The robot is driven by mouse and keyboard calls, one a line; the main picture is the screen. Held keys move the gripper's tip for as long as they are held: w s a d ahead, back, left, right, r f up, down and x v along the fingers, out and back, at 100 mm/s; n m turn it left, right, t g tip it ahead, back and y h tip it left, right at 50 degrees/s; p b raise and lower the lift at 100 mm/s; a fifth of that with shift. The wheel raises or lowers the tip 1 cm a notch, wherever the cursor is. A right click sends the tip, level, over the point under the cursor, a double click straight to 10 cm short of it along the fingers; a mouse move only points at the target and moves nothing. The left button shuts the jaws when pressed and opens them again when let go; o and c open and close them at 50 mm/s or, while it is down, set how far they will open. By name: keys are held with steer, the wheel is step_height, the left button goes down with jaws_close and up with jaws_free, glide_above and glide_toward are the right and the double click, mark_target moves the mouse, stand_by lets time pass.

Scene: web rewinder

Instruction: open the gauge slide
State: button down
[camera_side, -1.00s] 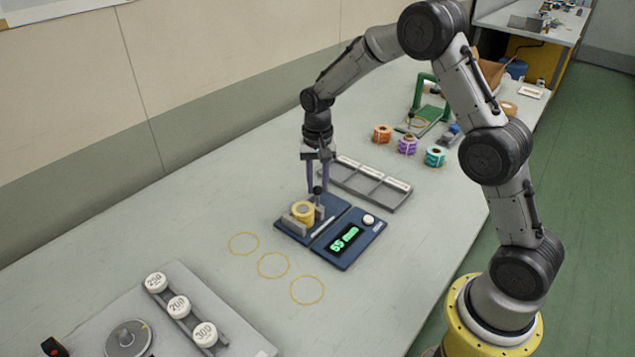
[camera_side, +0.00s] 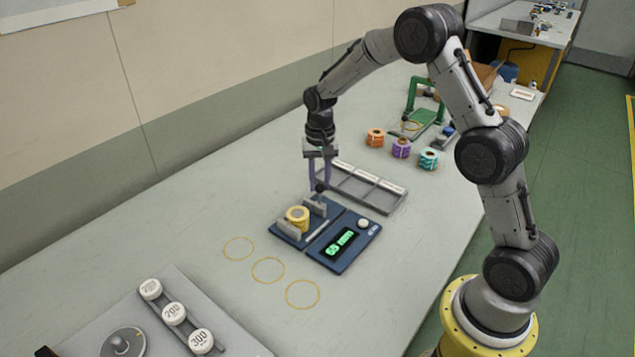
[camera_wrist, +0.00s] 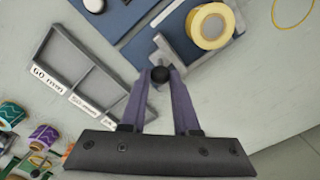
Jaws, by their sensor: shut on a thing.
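The gauge (camera_side: 335,262) is a dark blue base with a lit green readout (camera_side: 341,242) that appears to read 55 mm. A yellow roll (camera_side: 297,217) sits between its two grey jaws, and it also shows in the wrist view (camera_wrist: 210,25). The slide's grey jaw (camera_side: 316,206) is on the far side of the roll and carries a black knob (camera_wrist: 160,74). My gripper (camera_side: 320,184) points down over the slide, its purple fingers shut on the knob. In the wrist view the fingertips (camera_wrist: 160,76) close around the knob. Whether the jaw touches the roll is unclear.
A grey divided tray (camera_side: 362,187) lies just behind the gauge, close to my gripper. Orange, purple and teal rolls (camera_side: 401,148) stand beyond it. Yellow rings (camera_side: 268,269) mark the table in front. White numbered knobs (camera_side: 174,313) sit on a panel at lower left.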

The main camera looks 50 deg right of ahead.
mark_target(321, 184)
steer(key=c, duration=0.9)
jaws_free()
steer(key=shift+d, duration=0.35)
steer(key=shift+o, duration=1.3)
steer(key=shift+a, duration=0.1)
steer(key=shift+r, duration=0.1)
step_height(321, 184, up, 14)
